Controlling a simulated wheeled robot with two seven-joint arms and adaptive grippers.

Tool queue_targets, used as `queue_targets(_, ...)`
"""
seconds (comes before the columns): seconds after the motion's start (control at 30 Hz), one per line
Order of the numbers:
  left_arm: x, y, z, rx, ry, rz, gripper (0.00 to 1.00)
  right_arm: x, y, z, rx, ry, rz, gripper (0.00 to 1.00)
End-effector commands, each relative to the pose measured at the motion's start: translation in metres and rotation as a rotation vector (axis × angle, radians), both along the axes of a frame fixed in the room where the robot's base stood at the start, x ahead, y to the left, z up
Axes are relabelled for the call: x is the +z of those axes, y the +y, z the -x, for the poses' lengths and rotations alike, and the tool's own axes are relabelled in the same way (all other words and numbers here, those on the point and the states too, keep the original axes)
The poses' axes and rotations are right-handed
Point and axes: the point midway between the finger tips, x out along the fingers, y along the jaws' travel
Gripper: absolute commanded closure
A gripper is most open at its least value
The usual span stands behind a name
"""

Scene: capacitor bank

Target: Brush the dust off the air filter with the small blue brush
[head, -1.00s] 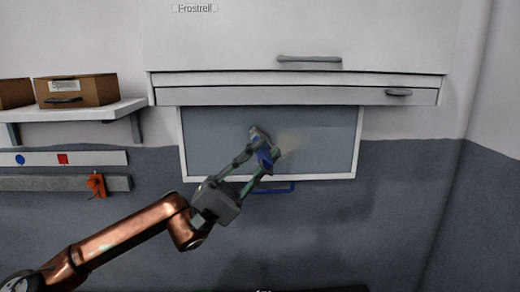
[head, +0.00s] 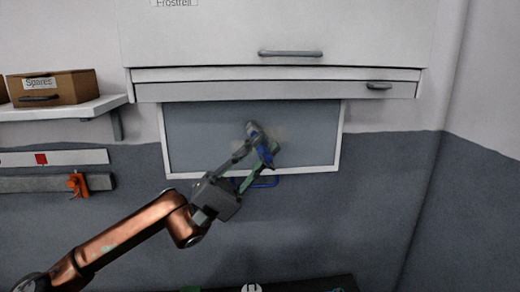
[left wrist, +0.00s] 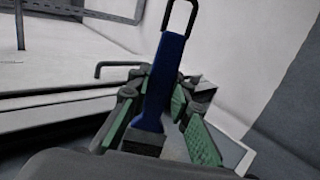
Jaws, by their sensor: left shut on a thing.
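The air filter (head: 310,125) is a grey panel in a white frame below the white cabinet. A faint brownish dust patch (head: 272,131) shows near its middle, partly hidden by my gripper. My left gripper (head: 260,143) is shut on the small blue brush (head: 265,155), in front of the filter. In the left wrist view the blue brush (left wrist: 165,75) stands between the green-padded fingers, with a dark loop at its top end and a dark block at its lower end. I cannot tell whether the bristles touch the filter. My right gripper is not in view.
A shelf (head: 60,108) with a Spares box (head: 65,88) and rails with an orange clamp (head: 77,184) are at left. The wall at right is clear.

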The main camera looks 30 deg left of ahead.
Motion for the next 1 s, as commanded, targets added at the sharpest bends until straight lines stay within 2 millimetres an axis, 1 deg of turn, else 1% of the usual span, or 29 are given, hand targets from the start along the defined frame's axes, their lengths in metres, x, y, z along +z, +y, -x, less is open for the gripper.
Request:
queue_targets(0.13, 0.001, -0.003, -0.002, -0.002, -0.001, 0.003, 1.0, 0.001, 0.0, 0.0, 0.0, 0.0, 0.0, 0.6)
queue_targets(0.5, 0.002, -0.021, -0.018, -0.001, -0.001, 0.002, 1.0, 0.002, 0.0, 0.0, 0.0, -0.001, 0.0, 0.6)
queue_targets(0.87, 0.001, -0.023, -0.021, 0.001, 0.001, 0.0, 1.0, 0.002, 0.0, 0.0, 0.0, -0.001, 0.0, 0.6)
queue_targets(1.0, 0.0, -0.026, -0.023, 0.0, 0.001, 0.002, 1.0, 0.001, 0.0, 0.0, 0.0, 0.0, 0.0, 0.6)
